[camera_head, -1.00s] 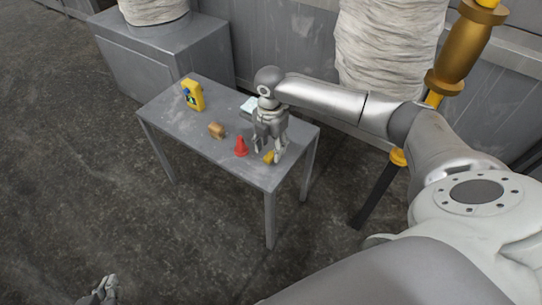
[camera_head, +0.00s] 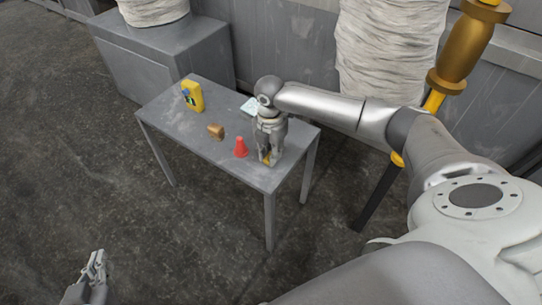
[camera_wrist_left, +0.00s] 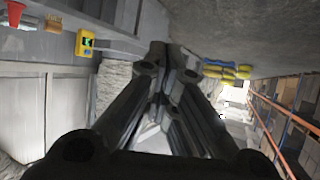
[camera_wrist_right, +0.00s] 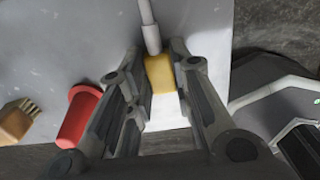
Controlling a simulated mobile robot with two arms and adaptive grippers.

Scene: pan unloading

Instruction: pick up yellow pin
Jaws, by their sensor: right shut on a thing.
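The yellow pin (camera_wrist_right: 160,74) has a yellow block-like end and a pale grey shaft. In the right wrist view it lies between the fingertips of my right gripper (camera_wrist_right: 160,80), which is shut on it. In the head view my right gripper (camera_head: 267,158) points down at the near right end of the table, and only a bit of the yellow pin (camera_head: 266,159) shows between the fingers. My left gripper (camera_head: 98,262) is away from the table at the lower left. In the left wrist view its fingers (camera_wrist_left: 166,62) meet with nothing between them.
On the grey table (camera_head: 185,128), a red cone (camera_head: 240,147) stands just left of my right gripper. A brown brush (camera_head: 216,131) and a yellow device (camera_head: 193,96) lie further left. Wrapped columns (camera_head: 388,45) stand behind the table.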

